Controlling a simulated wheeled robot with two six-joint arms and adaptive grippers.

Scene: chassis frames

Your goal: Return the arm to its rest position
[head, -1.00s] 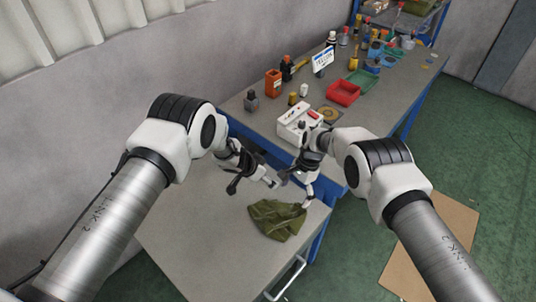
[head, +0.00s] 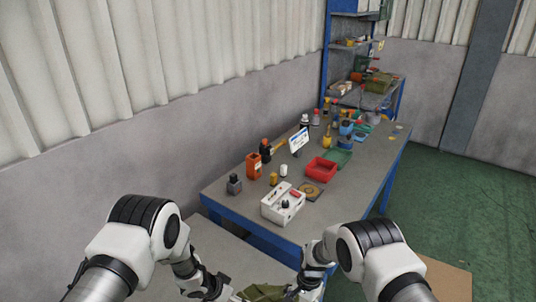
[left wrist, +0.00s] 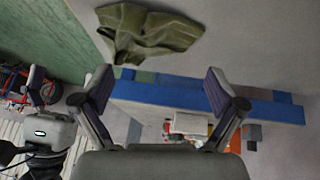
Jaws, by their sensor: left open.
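My left gripper (head: 216,291) is low in the head view, at the bottom edge, left of an olive-green cloth (head: 262,291). In the left wrist view my left gripper (left wrist: 161,92) has its two fingers wide apart with nothing between them. The cloth (left wrist: 148,32) lies crumpled on the grey surface beyond the fingertips, apart from them. My right gripper (head: 304,291) is at the bottom edge of the head view, just right of the cloth. Its fingertips are too small and partly cut off, so I cannot tell its opening or whether it touches the cloth.
A grey workbench (head: 226,207) with blue edges runs away to the back. On it stand a white toolbox (head: 283,203), a red bin (head: 321,167), an orange container (head: 253,166) and several bottles. A wall is on the left. Green floor (head: 470,215) is open on the right.

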